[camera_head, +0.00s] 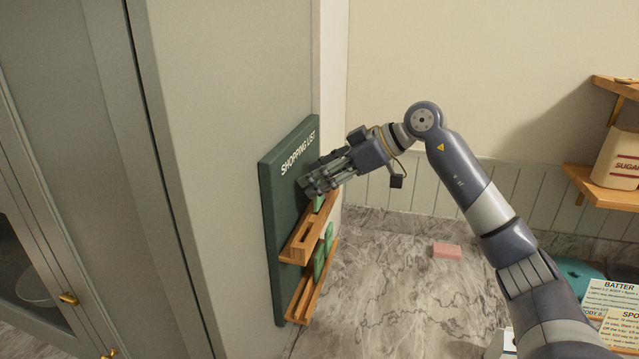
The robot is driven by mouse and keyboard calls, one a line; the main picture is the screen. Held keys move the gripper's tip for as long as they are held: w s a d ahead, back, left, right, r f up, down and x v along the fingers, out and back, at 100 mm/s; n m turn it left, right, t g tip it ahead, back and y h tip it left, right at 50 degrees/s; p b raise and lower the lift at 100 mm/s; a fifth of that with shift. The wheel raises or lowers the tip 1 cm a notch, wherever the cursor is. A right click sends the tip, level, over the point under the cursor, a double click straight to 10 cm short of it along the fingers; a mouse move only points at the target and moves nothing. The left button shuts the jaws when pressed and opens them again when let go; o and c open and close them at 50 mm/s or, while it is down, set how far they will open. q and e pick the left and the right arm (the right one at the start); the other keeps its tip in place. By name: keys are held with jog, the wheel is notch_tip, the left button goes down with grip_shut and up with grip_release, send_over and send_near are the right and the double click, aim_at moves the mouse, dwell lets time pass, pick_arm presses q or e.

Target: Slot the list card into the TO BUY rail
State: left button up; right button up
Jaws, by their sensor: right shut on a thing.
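The green SHOPPING LIST board (279,200) is mounted on the side of the grey-green cabinet. It carries an upper wooden rail (302,240) and a lower wooden rail (301,300); I cannot read a TO BUY label on either. My right gripper (310,185) is in front of the board, just above the far end of the upper rail. It is shut on a green card (319,202), mostly hidden by the fingers. I cannot tell whether the card's lower edge is inside the rail. Other green cards (318,263) show at the lower rail. My left gripper is out of view.
The marble counter (400,290) is mostly clear, with a pink block (446,251) on it. Recipe cards (615,300) and a teal object (578,275) are at the right. Wooden shelves (600,188) hold a sugar container (620,160). Cabinet doors fill the left.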

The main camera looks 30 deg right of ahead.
jog(key=shift+w+d, duration=0.15)
jog(key=shift+w, duration=0.15)
notch_tip(320, 180, down, 4)
jog(key=b, duration=0.3)
jog(key=shift+w+d+r, duration=0.1)
jog(key=shift+r, duration=0.1)
jog(key=shift+f, duration=0.2)
jog(key=o, duration=0.9)
